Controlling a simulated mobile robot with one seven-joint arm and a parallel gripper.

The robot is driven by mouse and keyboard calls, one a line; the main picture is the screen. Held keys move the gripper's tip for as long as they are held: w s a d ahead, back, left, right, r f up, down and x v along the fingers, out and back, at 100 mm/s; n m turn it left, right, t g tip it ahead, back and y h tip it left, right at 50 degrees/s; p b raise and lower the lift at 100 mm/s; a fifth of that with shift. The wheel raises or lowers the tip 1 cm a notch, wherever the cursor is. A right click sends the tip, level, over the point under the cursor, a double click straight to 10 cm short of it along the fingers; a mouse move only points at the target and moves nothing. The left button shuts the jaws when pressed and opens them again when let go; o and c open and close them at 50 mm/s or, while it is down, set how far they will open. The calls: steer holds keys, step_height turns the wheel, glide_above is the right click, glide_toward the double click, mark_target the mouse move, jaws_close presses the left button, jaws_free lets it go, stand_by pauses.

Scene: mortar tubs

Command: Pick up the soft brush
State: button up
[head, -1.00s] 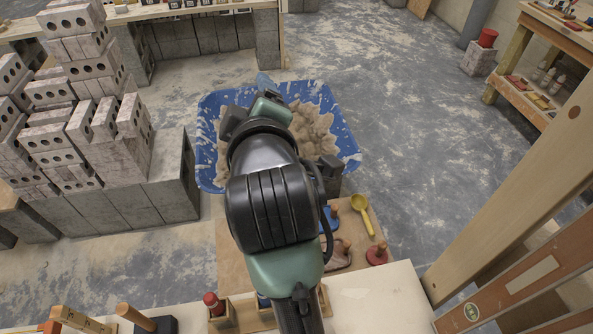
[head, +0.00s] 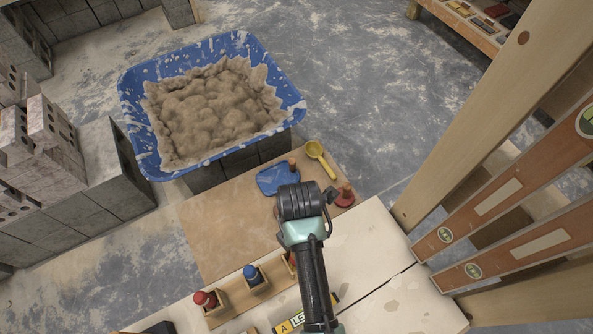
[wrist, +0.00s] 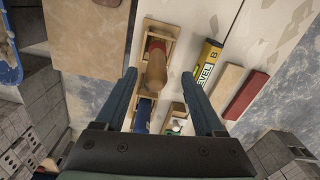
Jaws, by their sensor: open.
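My gripper (wrist: 162,95) is open in the wrist view, its two dark fingers apart with nothing held. Below it, partly between the fingers, a tool with a rounded tan wooden handle and a red part (wrist: 156,46) stands in a wooden holder. A blue tool (wrist: 143,115) is in a holder near the left finger. The head view shows a red-topped tool (head: 204,299) and a blue-topped tool (head: 251,272) in wooden holders. I cannot tell which of these, if any, is the soft brush. My arm hides the gripper in the head view.
A blue tub (head: 135,105) of mortar stands behind a tan board (head: 220,225). A blue float (head: 275,181), a yellow scoop (head: 318,155) and a red-based tool (head: 345,197) lie there. A yellow level (wrist: 207,62) is beside the holders. Wooden uprights (head: 490,110) stand at right.

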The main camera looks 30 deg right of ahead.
steer(key=f, duration=0.6)
steer(key=shift+w+a+f, duration=0.15)
steer(key=shift+a+f, duration=0.05)
steer(key=shift+f, duration=0.05)
jaws_close()
stand_by(1.2)
